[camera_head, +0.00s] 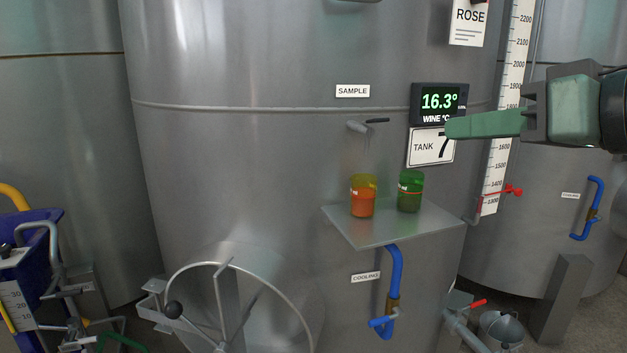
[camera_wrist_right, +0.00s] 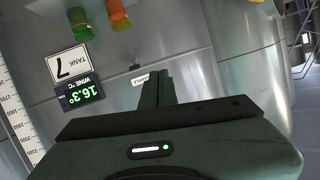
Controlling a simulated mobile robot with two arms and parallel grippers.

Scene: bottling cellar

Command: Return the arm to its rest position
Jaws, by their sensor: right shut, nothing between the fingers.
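My right gripper (camera_head: 447,129) comes in from the right in the head view, in front of the tank's display and the TANK 7 sign. Its green fingers are together with nothing between them; they also show in the right wrist view (camera_wrist_right: 157,76). It is apart from the small shelf (camera_head: 398,236), on which an orange-filled cup (camera_head: 362,197) and a green cup (camera_head: 410,192) stand upright. Both cups show again at the top of the right wrist view, the orange one (camera_wrist_right: 118,14) and the green one (camera_wrist_right: 80,25). My left gripper is not in view.
The large steel tank (camera_head: 230,170) fills the middle. A sample tap (camera_head: 361,127) sticks out above the shelf, and a blue cooling pipe (camera_head: 396,273) hangs below it. A level scale (camera_head: 505,110) stands upright near my right arm. A round hatch wheel (camera_head: 240,300) is low in front.

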